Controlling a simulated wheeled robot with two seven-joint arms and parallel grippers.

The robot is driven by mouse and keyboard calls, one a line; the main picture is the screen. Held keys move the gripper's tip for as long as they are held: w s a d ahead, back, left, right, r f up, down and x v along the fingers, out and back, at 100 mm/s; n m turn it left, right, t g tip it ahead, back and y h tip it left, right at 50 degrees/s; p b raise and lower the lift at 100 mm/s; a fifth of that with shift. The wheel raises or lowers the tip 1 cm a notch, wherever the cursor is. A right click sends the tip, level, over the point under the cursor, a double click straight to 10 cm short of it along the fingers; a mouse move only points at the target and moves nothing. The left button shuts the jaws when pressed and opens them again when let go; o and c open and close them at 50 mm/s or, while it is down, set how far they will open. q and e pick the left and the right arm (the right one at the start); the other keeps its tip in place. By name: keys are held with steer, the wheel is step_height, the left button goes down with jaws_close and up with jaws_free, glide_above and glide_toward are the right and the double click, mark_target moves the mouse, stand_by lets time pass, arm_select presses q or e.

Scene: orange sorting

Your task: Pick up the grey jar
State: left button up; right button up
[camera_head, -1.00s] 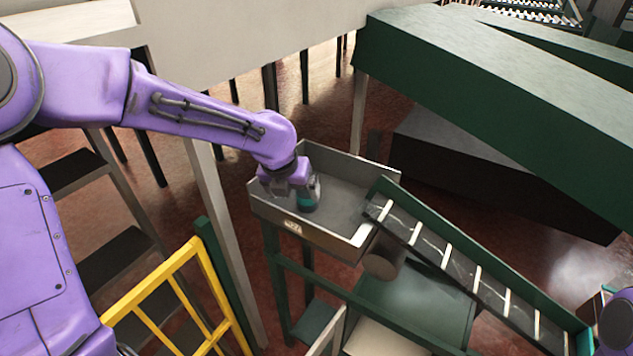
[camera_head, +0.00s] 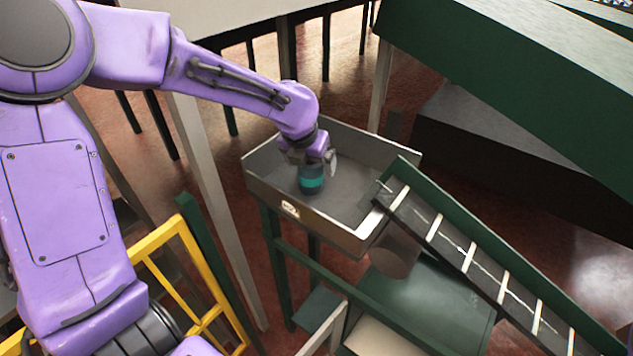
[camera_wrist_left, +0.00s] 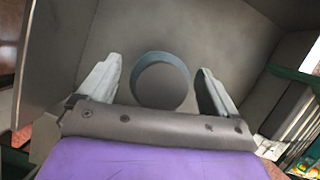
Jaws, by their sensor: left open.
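The grey jar (camera_head: 312,182) stands upright in the grey metal tray (camera_head: 351,243), with a teal band around its side. In the left wrist view the round grey top of the jar (camera_wrist_left: 161,84) shows between the two fingers. My left gripper (camera_head: 318,160) is above the jar in the head view. In the left wrist view my left gripper (camera_wrist_left: 158,90) is open, with one finger on each side of the jar and a gap to each. The fingers are partly hidden in the head view. My right gripper does not show.
A green conveyor (camera_head: 470,252) with pale slats meets the tray's right side. A yellow railing (camera_head: 180,275) stands at lower left. A large green block (camera_head: 520,90) is at upper right. The tray floor around the jar looks clear.

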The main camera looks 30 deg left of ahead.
arm_select(q)
steer(key=shift+b+x, duration=0.35)
steer(key=shift+x, duration=0.6)
steer(key=shift+w, duration=0.15)
steer(key=shift+s+r, duration=0.15)
steer(key=shift+s, duration=0.15)
steer(key=c, duration=1.1)
steer(key=shift+w, duration=0.1)
steer(key=shift+c, duration=0.5)
steer(key=shift+p, duration=0.35)
